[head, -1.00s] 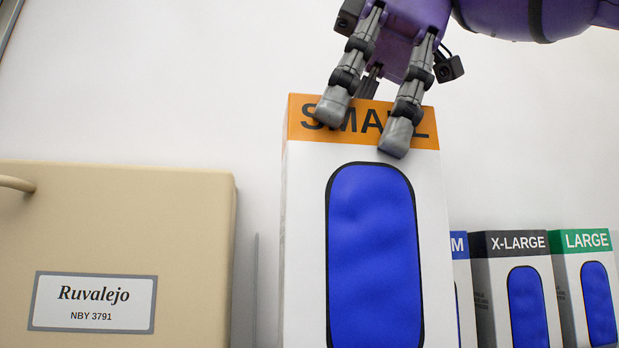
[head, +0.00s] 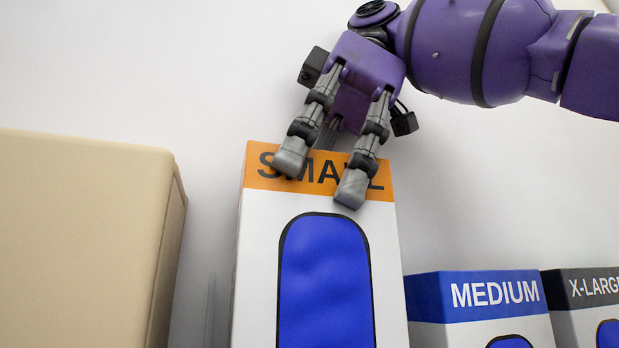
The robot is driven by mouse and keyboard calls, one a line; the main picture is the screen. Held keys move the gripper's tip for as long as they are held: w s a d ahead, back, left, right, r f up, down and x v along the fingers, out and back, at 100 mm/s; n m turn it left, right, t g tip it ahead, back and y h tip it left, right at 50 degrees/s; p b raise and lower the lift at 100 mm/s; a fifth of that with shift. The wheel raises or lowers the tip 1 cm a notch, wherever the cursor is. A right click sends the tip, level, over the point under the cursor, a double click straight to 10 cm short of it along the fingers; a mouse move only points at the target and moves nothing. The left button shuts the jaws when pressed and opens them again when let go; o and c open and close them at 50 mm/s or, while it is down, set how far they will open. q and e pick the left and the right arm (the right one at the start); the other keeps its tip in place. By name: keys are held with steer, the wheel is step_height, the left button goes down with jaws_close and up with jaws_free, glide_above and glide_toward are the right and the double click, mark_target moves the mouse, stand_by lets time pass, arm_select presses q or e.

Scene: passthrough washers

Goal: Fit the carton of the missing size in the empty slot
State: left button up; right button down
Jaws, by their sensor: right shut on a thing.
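The white carton marked SMALL (head: 262,260) has an orange top band and a blue window, and stands upright at the centre of the head view. My right gripper (head: 321,175) reaches down from above and is shut on its top, with its fingertips over part of the lettering. The carton's lower end is cut off by the frame, so what is under it cannot be seen. A blue-banded MEDIUM carton (head: 485,293) and a dark-banded X-LARGE carton (head: 588,288) stand to the right. My left gripper is not in view. No empty slot shows.
A large beige box (head: 80,240) stands on the left, with a gap between it and the SMALL carton. A plain pale wall (head: 180,60) fills the back.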

mark_target(319, 279)
steer(key=shift+s+f, duration=0.3)
steer(key=shift+f, duration=0.4)
steer(key=shift+w+d+f, duration=0.1)
steer(key=shift+w+f, duration=0.05)
steer(key=shift+f, duration=3.65)
steer(key=c, duration=0.8)
jaws_free()
steer(key=shift+o, duration=0.2)
steer(key=shift+d, duration=0.1)
